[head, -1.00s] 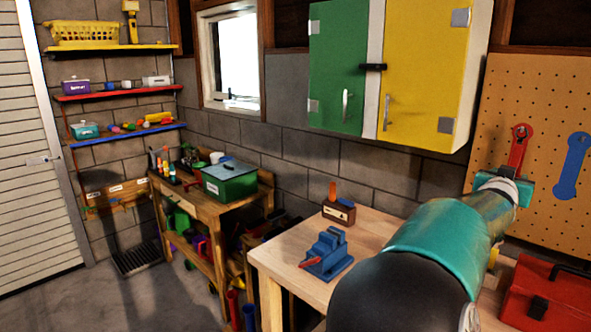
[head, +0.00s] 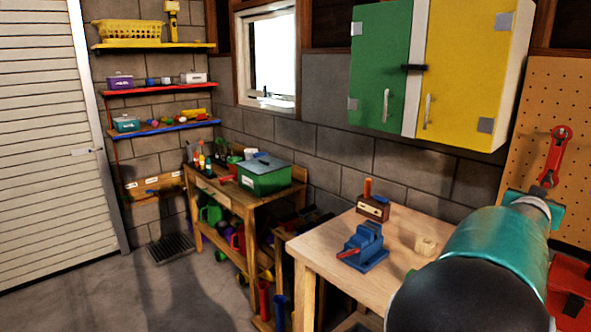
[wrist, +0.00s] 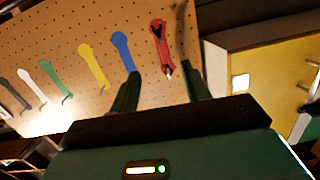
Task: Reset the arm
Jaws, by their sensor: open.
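My arm reaches out from the lower right of the head view, over the right end of the wooden workbench (head: 405,238). My gripper (wrist: 160,80) shows in the wrist view with its two dark green fingers apart and nothing between them. The red wrench (head: 555,155) also shows in the head view, just above the end of my arm. In the head view most of the gripper is hidden behind my arm.
A blue vise (head: 363,246) and a small wooden block (head: 426,245) stand on the workbench. A red toolbox (head: 570,290) is at the right, beside my arm. A green and yellow cabinet (head: 470,70) hangs on the wall. The floor at left (head: 140,295) is clear.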

